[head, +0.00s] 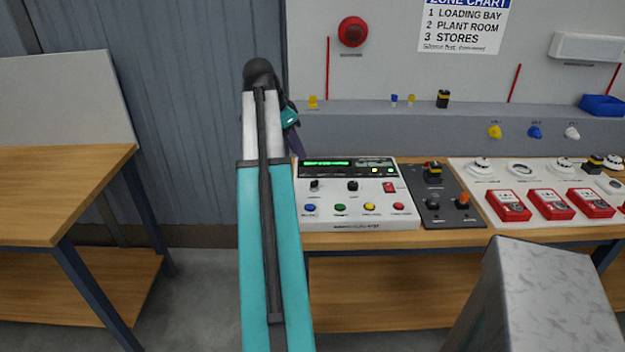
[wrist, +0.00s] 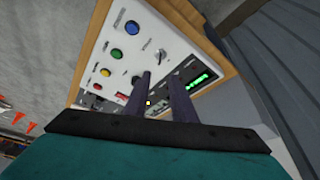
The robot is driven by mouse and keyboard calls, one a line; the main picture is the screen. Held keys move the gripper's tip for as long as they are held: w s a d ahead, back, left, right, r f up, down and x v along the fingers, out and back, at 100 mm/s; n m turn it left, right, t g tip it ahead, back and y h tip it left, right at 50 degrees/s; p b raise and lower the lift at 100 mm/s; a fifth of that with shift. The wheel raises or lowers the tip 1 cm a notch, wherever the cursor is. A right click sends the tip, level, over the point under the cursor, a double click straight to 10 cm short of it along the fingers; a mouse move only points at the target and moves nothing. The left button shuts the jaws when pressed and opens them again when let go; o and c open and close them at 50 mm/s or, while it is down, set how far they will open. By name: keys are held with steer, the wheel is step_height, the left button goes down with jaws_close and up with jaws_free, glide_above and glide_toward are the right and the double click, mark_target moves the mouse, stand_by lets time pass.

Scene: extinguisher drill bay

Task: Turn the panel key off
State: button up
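The white control panel (head: 360,213) sits at the left end of the bench, with a lit green display (head: 327,163). A small dark-and-silver switch, apparently the panel key (head: 315,186), stands at the left of the panel below the display. In the wrist view the key (wrist: 161,55) shows just beyond the fingertips, its label too small to read. My gripper (wrist: 161,78) is open and empty, its two dark fingers apart and pointing at the panel. In the head view my arm hides most of it; a finger (head: 295,143) shows behind the panel's top left corner.
A black knob (head: 353,186) and a red rocker switch (head: 389,187) are right of the key. Blue (head: 310,208), green, yellow and red buttons line the panel's front. A dark plate (head: 445,212) adjoins it on the right. A grey block (head: 545,300) stands in front.

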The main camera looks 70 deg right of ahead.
mark_target(314, 181)
stand_by(0.4)
steer(key=shift+p+x, duration=1.2)
steer(key=shift+x, duration=5.75)
steer(key=shift+r, duration=0.1)
jaws_close()
